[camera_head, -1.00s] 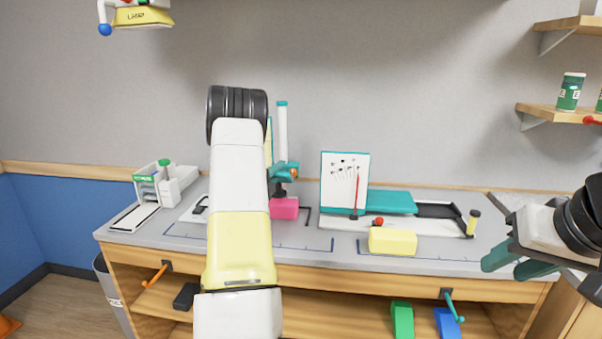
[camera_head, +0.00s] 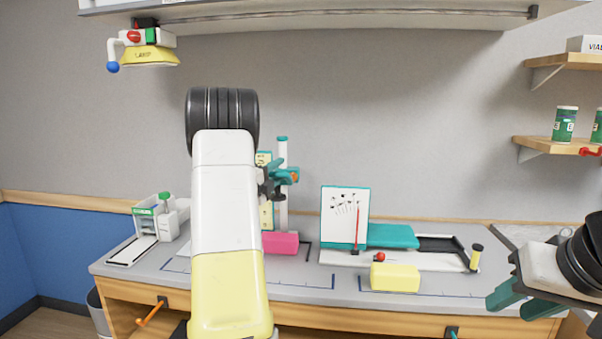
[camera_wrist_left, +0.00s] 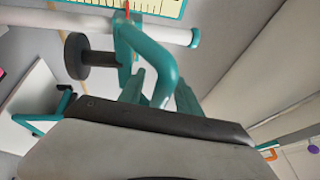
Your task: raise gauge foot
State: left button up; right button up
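The gauge has a white upright column (camera_head: 282,212) and a teal carriage (camera_head: 284,174) with an orange spot. Its black foot (camera_head: 277,191) hangs clear above a pink block (camera_head: 280,243) on the bench. In the left wrist view the foot is a black disc (camera_wrist_left: 75,57) on a short stem. My left gripper (camera_wrist_left: 161,85) has its teal fingers on either side of the carriage's looped teal handle (camera_wrist_left: 154,45) and looks closed on it. My own left arm hides this grip in the head view. My right gripper (camera_head: 508,306) is open and empty at the right.
A yellow block (camera_head: 394,278), a red ball (camera_head: 380,257) and a white board (camera_head: 344,218) stand right of the gauge. A green-topped device (camera_head: 160,215) is at the left.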

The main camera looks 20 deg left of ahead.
pick_arm(q)
jog(key=v, duration=0.7)
jog(key=shift+s+f, duration=0.15)
jog(key=shift+s, duration=0.25)
dwell(0.3)
